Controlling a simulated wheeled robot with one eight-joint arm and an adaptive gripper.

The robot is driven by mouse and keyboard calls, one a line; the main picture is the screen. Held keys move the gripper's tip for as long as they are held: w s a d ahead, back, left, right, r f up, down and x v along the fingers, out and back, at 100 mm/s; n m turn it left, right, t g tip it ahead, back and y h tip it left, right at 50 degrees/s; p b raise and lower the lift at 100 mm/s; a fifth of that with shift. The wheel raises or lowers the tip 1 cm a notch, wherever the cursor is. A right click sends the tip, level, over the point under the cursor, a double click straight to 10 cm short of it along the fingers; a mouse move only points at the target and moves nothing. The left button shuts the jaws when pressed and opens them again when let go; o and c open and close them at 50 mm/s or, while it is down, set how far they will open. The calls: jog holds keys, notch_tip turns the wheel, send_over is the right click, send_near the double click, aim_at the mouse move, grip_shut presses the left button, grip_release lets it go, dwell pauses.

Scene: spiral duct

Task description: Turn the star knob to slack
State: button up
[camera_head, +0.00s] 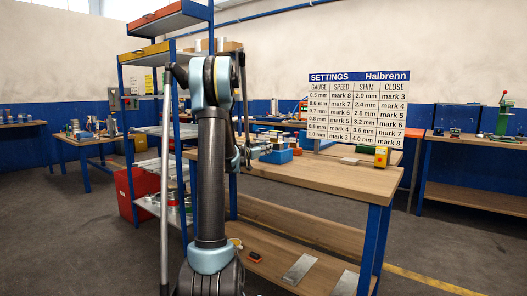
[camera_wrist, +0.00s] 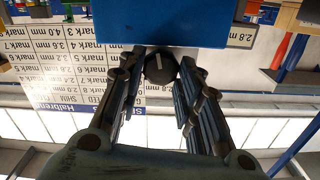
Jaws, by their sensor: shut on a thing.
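In the wrist view a dark, round-looking knob (camera_wrist: 160,66) with a white line on its face sits at the lower edge of a blue housing (camera_wrist: 165,22). I cannot make out star points on it. My gripper (camera_wrist: 162,63) has one finger on each side of the knob, shut on it at the fingertips. The white line stands nearly upright in the picture. In the head view my own arm hides the gripper and the knob. Blue equipment (camera_head: 276,156) shows on the wooden bench (camera_head: 330,178), just right of my arm.
A settings board (camera_head: 356,106) stands at the back of the bench; it appears upside down in the wrist view (camera_wrist: 60,70). A yellow box with a red button (camera_head: 381,157) sits at the bench's right end. A blue-post shelf rack and a red bin (camera_head: 135,193) stand left.

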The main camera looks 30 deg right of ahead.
jog(key=shift+w, duration=0.1)
jog(key=n, duration=0.4)
jog(key=shift+w+a, duration=0.1)
jog(key=shift+w, duration=0.05)
jog(key=n, duration=0.3)
jog(key=shift+w+n, duration=0.1)
jog(key=shift+n, duration=0.3)
jog(key=n, duration=0.4)
jog(key=shift+w+a+n, duration=0.1)
jog(key=shift+n, duration=0.2)
jog(key=n, duration=0.3)
jog(key=shift+f+n, duration=0.1)
jog(key=shift+n, duration=0.2)
jog(key=n, duration=0.3)
jog(key=shift+f+n, duration=0.1)
jog(key=shift+n, duration=0.2)
jog(key=n, duration=0.3)
jog(key=shift+f+n, duration=0.15)
jog(key=shift+n, duration=0.15)
jog(key=n, duration=0.6)
jog(key=shift+f, duration=0.15)
jog(key=shift+n, duration=0.4)
